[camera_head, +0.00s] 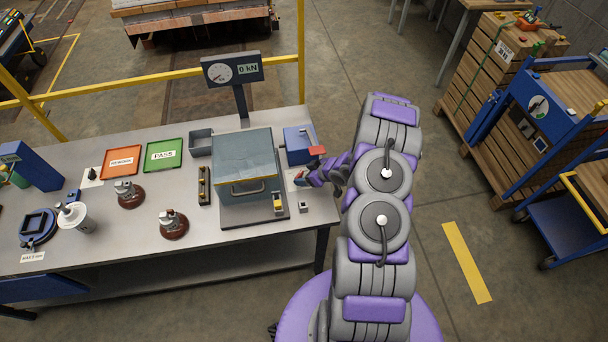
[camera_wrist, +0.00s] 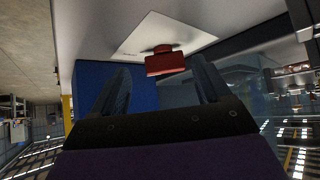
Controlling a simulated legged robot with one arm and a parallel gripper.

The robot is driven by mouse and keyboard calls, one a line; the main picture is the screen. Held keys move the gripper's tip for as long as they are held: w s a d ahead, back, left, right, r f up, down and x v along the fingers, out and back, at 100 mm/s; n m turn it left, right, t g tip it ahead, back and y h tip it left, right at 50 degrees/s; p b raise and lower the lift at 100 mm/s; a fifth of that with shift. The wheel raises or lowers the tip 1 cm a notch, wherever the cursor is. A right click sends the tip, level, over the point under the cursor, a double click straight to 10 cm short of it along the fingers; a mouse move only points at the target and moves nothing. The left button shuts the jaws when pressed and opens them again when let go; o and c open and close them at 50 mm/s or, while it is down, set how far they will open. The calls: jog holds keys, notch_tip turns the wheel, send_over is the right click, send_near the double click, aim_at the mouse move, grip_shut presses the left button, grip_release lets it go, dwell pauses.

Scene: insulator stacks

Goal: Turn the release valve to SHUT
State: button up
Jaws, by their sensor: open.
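The release valve shows in the wrist view as a red bar handle (camera_wrist: 165,62) on a round red base. It stands on a white label plate (camera_wrist: 190,35), whose lettering is too small to read. In the head view the white plate (camera_head: 292,186) lies on the bench in front of a blue box (camera_head: 299,138), and my gripper partly hides it. My gripper (camera_wrist: 162,92) is open, with one dark finger on each side of the red handle's line. The handle appears just beyond the fingertips; I cannot tell if they touch it. In the head view my gripper (camera_head: 302,178) reaches in from the right.
A red lever pad (camera_head: 317,150) rises from the blue box close above my wrist. A grey covered test chamber (camera_head: 243,165) stands to the left, below a display (camera_head: 232,70) reading 0 kN. Brown insulators (camera_head: 173,224), a green PASS tray (camera_head: 164,155) and an orange tray (camera_head: 121,162) are farther left.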

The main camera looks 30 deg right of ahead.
jog(key=shift+w+a+f, duration=0.25)
jog(key=shift+w, duration=0.05)
jog(key=shift+w+a+f, duration=0.15)
jog(key=shift+a, duration=0.25)
jog(key=shift+c, duration=0.2)
jog(key=shift+d, duration=0.3)
jog(key=c, duration=0.5)
jog(key=shift+a, duration=0.15)
jog(key=c, duration=0.5)
